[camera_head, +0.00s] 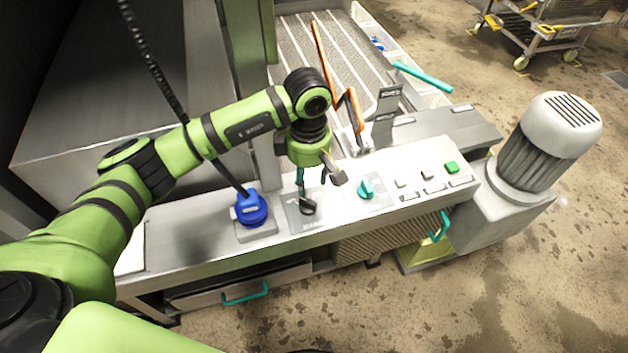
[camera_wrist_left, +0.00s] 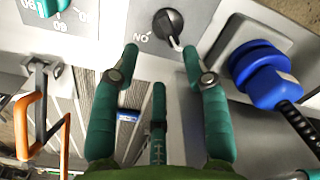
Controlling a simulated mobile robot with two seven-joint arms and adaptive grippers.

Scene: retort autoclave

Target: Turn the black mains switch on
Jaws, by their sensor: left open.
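The black mains switch (camera_head: 307,207) is a round rotary knob on a grey plate on the sloped panel, and it also shows in the left wrist view (camera_wrist_left: 168,24). There, its light pointer slants down and a little right, away from the upside-down "ON" mark at its lower left. My left gripper (camera_head: 312,184) hangs just above the switch, its teal fingers pointing down. In the left wrist view the fingers (camera_wrist_left: 160,52) are spread apart with nothing between them. The right fingertip looks close to the pointer; I cannot tell whether it touches. My right gripper is not visible.
A blue plug (camera_head: 251,211) with a black cable stands left of the switch. A teal knob (camera_head: 366,188) and a green button (camera_head: 451,167) are to the right. An orange-edged bracket (camera_head: 349,108) rises behind. A grey motor (camera_head: 545,140) stands at the panel's right end.

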